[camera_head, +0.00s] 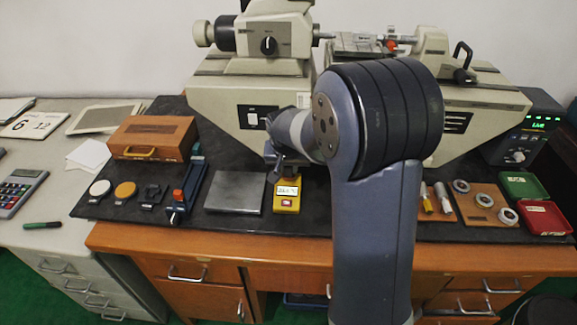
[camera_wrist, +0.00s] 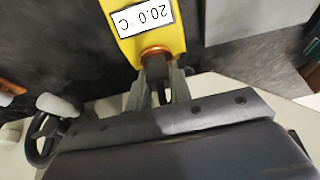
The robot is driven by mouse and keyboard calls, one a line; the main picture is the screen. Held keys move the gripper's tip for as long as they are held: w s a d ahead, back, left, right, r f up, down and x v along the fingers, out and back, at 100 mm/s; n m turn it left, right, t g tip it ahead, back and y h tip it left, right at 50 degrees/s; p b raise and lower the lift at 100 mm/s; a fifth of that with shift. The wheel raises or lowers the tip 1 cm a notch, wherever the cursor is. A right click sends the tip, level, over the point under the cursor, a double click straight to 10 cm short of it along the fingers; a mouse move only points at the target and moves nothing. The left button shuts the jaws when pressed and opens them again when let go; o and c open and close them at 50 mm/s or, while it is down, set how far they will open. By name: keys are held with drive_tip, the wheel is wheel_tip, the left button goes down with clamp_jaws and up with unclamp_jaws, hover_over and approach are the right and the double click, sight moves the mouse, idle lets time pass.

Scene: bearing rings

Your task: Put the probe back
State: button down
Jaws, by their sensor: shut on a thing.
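The yellow thermometer (camera_head: 287,196) lies on the dark mat in front of the machine. In the wrist view its body (camera_wrist: 160,40) has a white display reading 20.0 °C, upside down, and a copper-coloured ring at its near end. My gripper (camera_head: 283,168) is low, at the thermometer's far end. In the wrist view my gripper (camera_wrist: 161,88) is shut on a dark piece, apparently the probe (camera_wrist: 155,68), which lines up with the ring. I cannot tell whether it is seated in it. The fingers hide most of the probe.
A grey plate (camera_head: 234,192) lies just left of the thermometer, and a blue stand (camera_head: 184,196) beyond it. The large beige machine (camera_head: 225,95) rises close behind. To the right are a wooden ring board (camera_head: 473,216) and red (camera_head: 543,217) and green (camera_head: 522,185) trays.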

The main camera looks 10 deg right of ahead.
drive_tip(key=shift+f, duration=0.3)
drive_tip(key=c, duration=1.2)
unclamp_jaws()
drive_tip(key=shift+r+p, duration=2.75)
drive_tip(key=shift+r, duration=1.6)
drive_tip(key=shift+f, duration=0.1)
wheel_tip(320, 180, down, 8)
drive_tip(key=b, duration=0.6)
drive_tip(key=shift+f, duration=0.25)
drive_tip(key=shift+r, duration=0.2)
